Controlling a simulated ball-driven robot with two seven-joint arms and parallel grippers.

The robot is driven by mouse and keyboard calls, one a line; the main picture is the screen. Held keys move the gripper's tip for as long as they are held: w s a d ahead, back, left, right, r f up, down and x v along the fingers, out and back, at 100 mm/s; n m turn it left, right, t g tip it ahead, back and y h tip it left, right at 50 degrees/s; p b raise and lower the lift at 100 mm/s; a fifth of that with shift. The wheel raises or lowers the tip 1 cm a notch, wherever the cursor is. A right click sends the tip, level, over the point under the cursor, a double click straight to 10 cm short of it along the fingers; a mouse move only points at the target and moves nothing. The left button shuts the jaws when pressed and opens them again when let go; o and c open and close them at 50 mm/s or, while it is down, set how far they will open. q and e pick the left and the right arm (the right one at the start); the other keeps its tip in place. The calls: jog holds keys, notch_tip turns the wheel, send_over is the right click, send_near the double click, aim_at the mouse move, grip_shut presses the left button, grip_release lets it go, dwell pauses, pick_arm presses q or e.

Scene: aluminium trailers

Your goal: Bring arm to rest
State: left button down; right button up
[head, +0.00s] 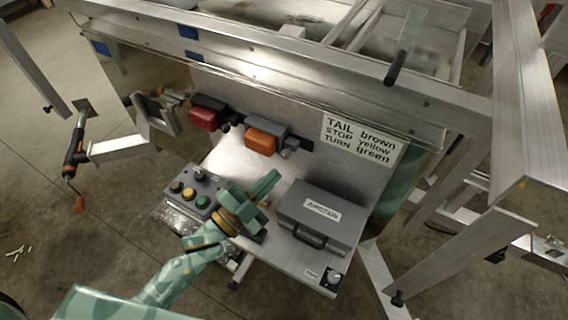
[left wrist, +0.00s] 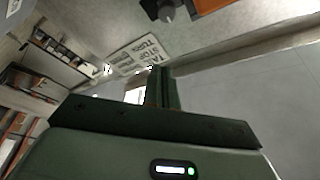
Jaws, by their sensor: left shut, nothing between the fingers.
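My left gripper (head: 266,186) is green and shows in the middle of the head view, its arm coming in from the lower left. It is shut and empty, over the metal shelf between the button box and the grey junction box. In the left wrist view its shut fingers (left wrist: 161,88) point up toward the trailer panel, with the sign partly behind them. My right gripper is not in view.
A grey junction box (head: 318,214) stands right of the gripper. A button box (head: 190,190) sits to its left. Red (head: 205,117) and orange (head: 262,140) lamps and a sign (head: 361,138) are on the panel behind. Aluminium beams (head: 475,240) stand at the right.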

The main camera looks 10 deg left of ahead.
pick_arm(q)
jog(key=s+a+f+n+g+y, duration=0.3)
jog(key=a+n+y, duration=0.3)
jog(key=a+y, duration=0.45)
jog(key=s+a+n+g+y, duration=0.3)
jog(key=s+a+g+y, duration=0.5)
jog(key=s, duration=0.5)
jog(key=s+d+f+g+h, duration=0.1)
jog(key=s+f+h, duration=0.15)
jog(key=f, duration=0.75)
jog(key=s+d+f+n+g+h, duration=0.1)
jog(key=s+d+f, duration=0.15)
jog(key=f, duration=0.75)
jog(key=s+d+f+g+h, duration=0.1)
jog(key=s+f+h, duration=0.15)
jog(key=f, duration=0.75)
jog(key=s+f+n+g, duration=0.1)
jog(key=s+f, duration=0.4)
jog(key=s, duration=0.4)
jog(key=s+f+n+g, duration=0.1)
jog(key=s+f, duration=0.5)
jog(key=s, duration=0.3)
jog(key=shift+s+a+n, duration=0.15)
jog(key=shift+a+n, duration=0.25)
